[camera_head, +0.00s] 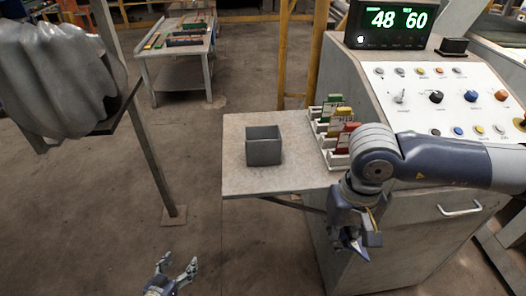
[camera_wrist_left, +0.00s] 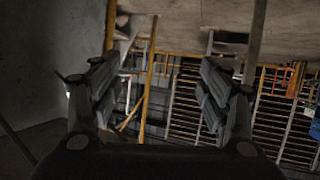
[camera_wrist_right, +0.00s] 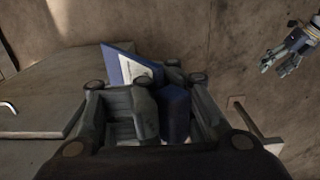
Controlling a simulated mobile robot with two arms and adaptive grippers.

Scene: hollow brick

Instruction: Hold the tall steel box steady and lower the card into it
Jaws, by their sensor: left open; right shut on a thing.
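The tall steel box (camera_head: 264,150) is grey, open-topped and upright on the small side table. No gripper touches it. My right gripper (camera_head: 357,236) is off the table's front right side, in front of the console. It is shut on a blue card with a white label (camera_wrist_right: 124,66), which sticks out past the fingers in the right wrist view. Only a small tip of the card (camera_head: 360,250) shows in the head view. My left gripper (camera_head: 178,264) is open and empty, low over the floor left of the table. It also shows in the right wrist view (camera_wrist_right: 280,58).
A white rack with coloured cards (camera_head: 337,127) stands on the table (camera_head: 240,180), right of the box. The console (camera_head: 450,105) rises at the right. A grey ribbed object (camera_head: 60,80) is at the left. The tabletop left of the box is clear.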

